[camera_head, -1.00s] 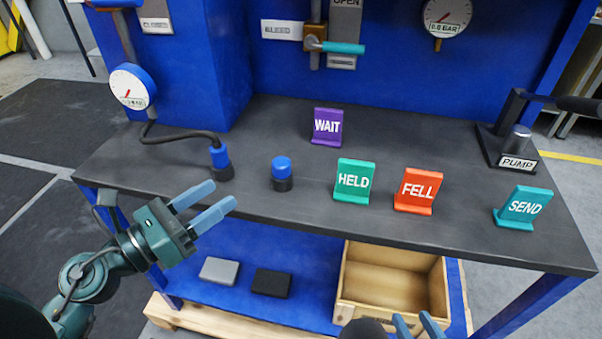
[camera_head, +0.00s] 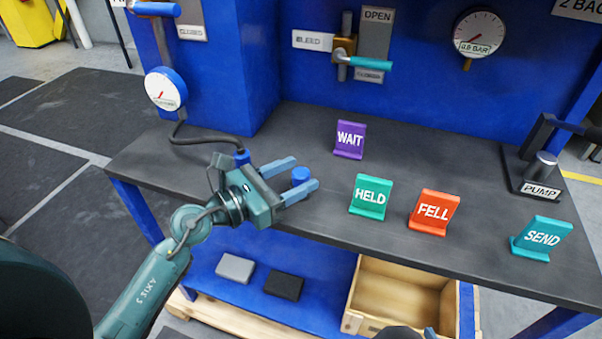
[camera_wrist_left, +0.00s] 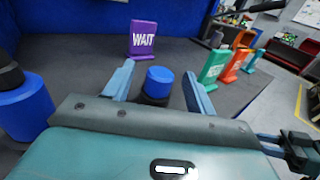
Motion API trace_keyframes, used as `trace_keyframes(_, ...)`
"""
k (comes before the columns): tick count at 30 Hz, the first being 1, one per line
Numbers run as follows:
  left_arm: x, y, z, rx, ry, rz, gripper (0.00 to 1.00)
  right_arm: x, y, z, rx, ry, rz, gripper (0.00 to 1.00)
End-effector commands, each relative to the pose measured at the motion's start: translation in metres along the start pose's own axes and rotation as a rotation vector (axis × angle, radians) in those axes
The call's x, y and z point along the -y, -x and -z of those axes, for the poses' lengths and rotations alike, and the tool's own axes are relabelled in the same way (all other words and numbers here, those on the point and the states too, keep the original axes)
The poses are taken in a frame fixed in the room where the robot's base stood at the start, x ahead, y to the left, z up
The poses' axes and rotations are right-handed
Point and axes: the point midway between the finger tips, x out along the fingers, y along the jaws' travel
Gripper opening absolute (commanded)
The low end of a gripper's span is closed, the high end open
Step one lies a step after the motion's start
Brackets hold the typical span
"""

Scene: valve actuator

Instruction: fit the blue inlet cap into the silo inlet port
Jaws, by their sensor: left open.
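The blue cap (camera_head: 300,175) is a short cylinder with a black lower part, upright on the dark bench top. It also shows in the left wrist view (camera_wrist_left: 158,77). My left gripper (camera_head: 303,172) is open, with one finger on each side of the cap. In the left wrist view, gaps show between the cap and both fingers (camera_wrist_left: 158,72). The fingers partly hide the cap in the head view. I cannot make out which part is the silo inlet port. Only a small tip of my right gripper (camera_head: 431,332) shows at the bottom edge.
A hose runs to a blue connector (camera_head: 242,157) just behind my left gripper. The purple WAIT sign (camera_head: 350,140), green HELD sign (camera_head: 369,197), red FELL sign (camera_head: 434,213) and teal SEND sign (camera_head: 541,239) stand on the bench. A wooden crate (camera_head: 367,322) sits below.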

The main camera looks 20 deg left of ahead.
Motion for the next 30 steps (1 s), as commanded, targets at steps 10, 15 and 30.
trace_keyframes(10, 0.001, -0.02, 0.001, -0.001, 0.002, 0.001, 0.56, 0.0, -0.005, 0.003, 0.0, 0.0, 0.003, 0.36)
trace_keyframes(15, 0.001, -0.02, 0.001, -0.001, 0.002, 0.0, 0.48, 0.001, -0.004, 0.003, 0.001, 0.0, 0.003, 0.36)
trace_keyframes(30, 0.001, -0.02, 0.001, -0.001, 0.002, 0.0, 0.08, 0.001, -0.003, 0.001, 0.006, -0.003, 0.004, 0.36)
